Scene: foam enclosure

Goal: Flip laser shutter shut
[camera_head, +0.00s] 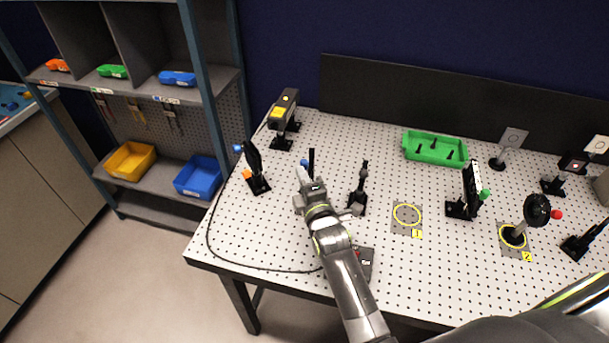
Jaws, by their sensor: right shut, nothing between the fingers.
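The laser, a dark box with a yellow label (284,105), stands on a black mount at the back left of the perforated table (290,240). In front of it to the left is a black upright mount with a blue knob and an orange block (254,167). Another thin black upright part (311,160) shows just beyond my right gripper, with a bit of blue beside it. I cannot tell for sure which of these is the shutter. My right gripper (304,173) is shut and empty, close to that thin part; contact cannot be told. My left gripper is not in view.
A black post mount (361,190) stands close to the right of my gripper. Further right are a green tray (434,148), a mount with a green knob (469,190) and one with a red knob (536,212). A small control box (365,262) lies partly behind my forearm.

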